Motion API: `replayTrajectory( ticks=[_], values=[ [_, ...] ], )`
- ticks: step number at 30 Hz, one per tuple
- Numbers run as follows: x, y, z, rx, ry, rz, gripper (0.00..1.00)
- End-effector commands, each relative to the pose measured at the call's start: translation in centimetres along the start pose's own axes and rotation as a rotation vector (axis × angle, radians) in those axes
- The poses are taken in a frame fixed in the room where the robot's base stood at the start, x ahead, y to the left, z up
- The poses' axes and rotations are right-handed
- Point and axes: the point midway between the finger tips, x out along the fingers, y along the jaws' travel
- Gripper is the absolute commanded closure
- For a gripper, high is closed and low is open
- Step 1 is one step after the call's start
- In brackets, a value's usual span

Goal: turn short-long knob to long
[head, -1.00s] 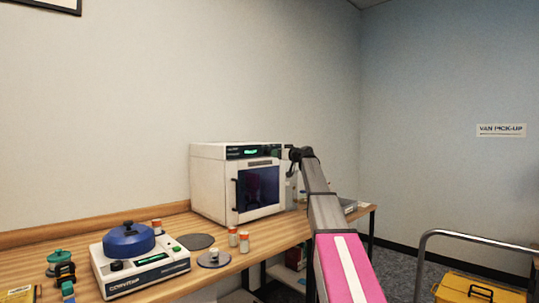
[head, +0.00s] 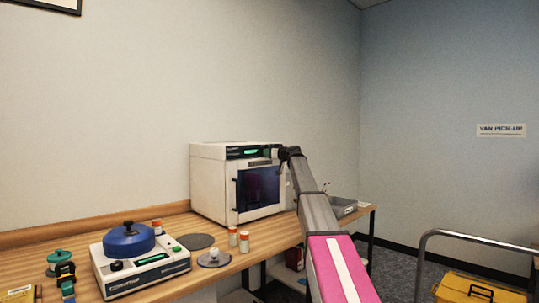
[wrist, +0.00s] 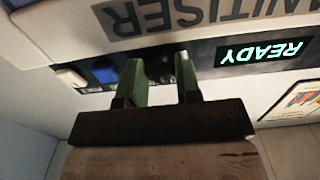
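The white sanitiser cabinet (head: 212,185) stands on the wooden bench with its dark control panel along the top front. In the wrist view the panel appears upside down, with a lit READY display (wrist: 265,52) to the right. My gripper (wrist: 160,72) is at the panel, its two green fingers apart with a dark gap between them. I cannot make out the short-long knob; the fingers and dark panel may hide it. In the head view my arm (head: 316,212) reaches to the panel's right end. A blue button (wrist: 104,73) and a pale button (wrist: 70,78) lie left of the fingers.
The cabinet's dark window door (head: 258,187) is below the panel. A white device with a blue lid (head: 129,240), small orange-capped jars (head: 244,241) and discs stand on the bench (head: 75,234) to the left. A grey tray (head: 343,208) is to the right. A yellow case (head: 478,291) is at lower right.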

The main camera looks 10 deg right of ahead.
Motion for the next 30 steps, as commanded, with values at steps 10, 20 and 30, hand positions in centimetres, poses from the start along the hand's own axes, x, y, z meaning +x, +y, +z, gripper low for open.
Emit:
replayTrajectory(
  ticks=[10, 20, 30],
  values=[
    [-0.01, -0.05, -0.02, 0.196, 0.0, -0.001, 0.93],
    [-0.02, -0.07, -0.04, 0.393, 0.0, -0.001, 0.93],
    [-0.02, -0.07, -0.04, 0.398, 0.0, 0.0, 0.59]
  ],
)
